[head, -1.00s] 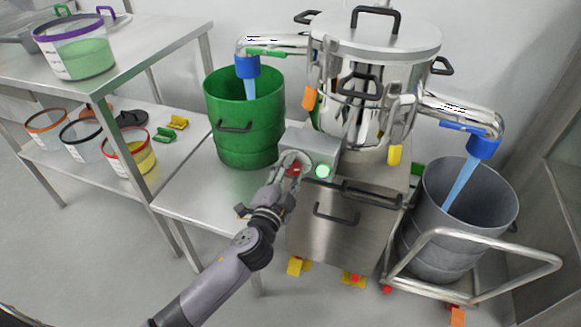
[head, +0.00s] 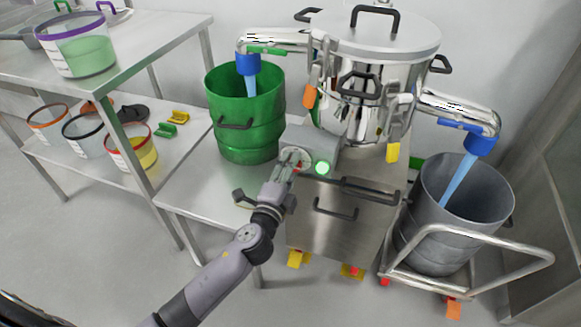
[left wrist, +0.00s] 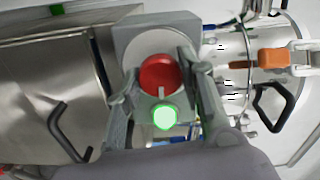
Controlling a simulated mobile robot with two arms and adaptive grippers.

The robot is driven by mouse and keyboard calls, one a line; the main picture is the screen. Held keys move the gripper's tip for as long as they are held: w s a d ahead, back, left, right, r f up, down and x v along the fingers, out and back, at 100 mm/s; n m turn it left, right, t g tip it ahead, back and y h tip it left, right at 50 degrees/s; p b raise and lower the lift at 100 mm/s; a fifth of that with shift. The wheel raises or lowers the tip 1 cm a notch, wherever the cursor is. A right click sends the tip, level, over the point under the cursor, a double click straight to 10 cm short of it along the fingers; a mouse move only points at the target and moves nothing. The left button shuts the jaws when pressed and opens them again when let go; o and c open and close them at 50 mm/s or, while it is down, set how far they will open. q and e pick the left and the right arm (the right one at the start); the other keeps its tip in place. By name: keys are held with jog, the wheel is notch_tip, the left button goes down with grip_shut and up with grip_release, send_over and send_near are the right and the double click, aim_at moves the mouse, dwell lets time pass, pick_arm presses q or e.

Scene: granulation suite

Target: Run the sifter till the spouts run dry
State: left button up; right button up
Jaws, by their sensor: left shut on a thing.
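The steel sifter (head: 350,95) stands on a steel cabinet at the upper right. Its left spout (head: 268,40) and right spout (head: 450,105) end in blue sleeves. A pale blue stream falls from the left spout into a green drum (head: 248,150), and another from the right spout into a grey drum (head: 430,245). A grey control box (head: 327,146) carries a lit green lamp (head: 323,168), also bright in the left wrist view (left wrist: 164,117). My left gripper (head: 291,163) is shut on the red knob (left wrist: 160,73) of this box. My right gripper is out of view.
The grey drum sits on a trolley with a tubular handle (head: 480,238). A steel table (head: 190,185) bears the green drum. At left, a shelved bench (head: 140,50) holds several tubs and yellow and green clips. Open floor lies below.

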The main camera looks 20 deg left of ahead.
pick_arm(q)
jog(key=o, duration=1.1)
jog(key=shift+o, duration=0.2)
jog(key=shift+s, duration=0.1)
jog(key=s, duration=1.1)
jog(key=shift+s+a, duration=0.15)
jog(key=shift+s, duration=0.25)
